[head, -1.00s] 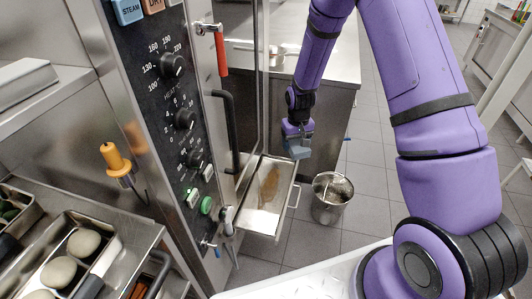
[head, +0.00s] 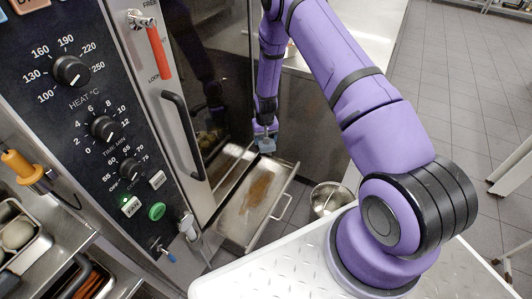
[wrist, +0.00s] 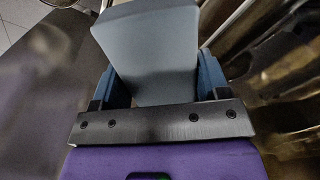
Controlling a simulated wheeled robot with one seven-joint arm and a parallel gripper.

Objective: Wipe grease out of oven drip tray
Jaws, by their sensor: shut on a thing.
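The drip tray (head: 240,222) is pulled out below the oven door in the head view. It is a shallow metal tray with a brown grease smear (head: 258,190) along its middle. My gripper (head: 264,138) is above the tray's far end, apart from the grease smear. In the wrist view my gripper (wrist: 158,85) is shut on a blue-grey block (wrist: 150,45), held between its two blue fingers. The block also shows small in the head view (head: 266,146). I cannot tell whether the block touches the tray's far edge.
The oven's control panel (head: 105,95) and door handle (head: 185,135) stand left of the tray. A metal bucket (head: 328,197) is on the floor to its right. A steel counter (head: 345,40) is behind. An orange-handled tool (head: 22,167) hangs at far left.

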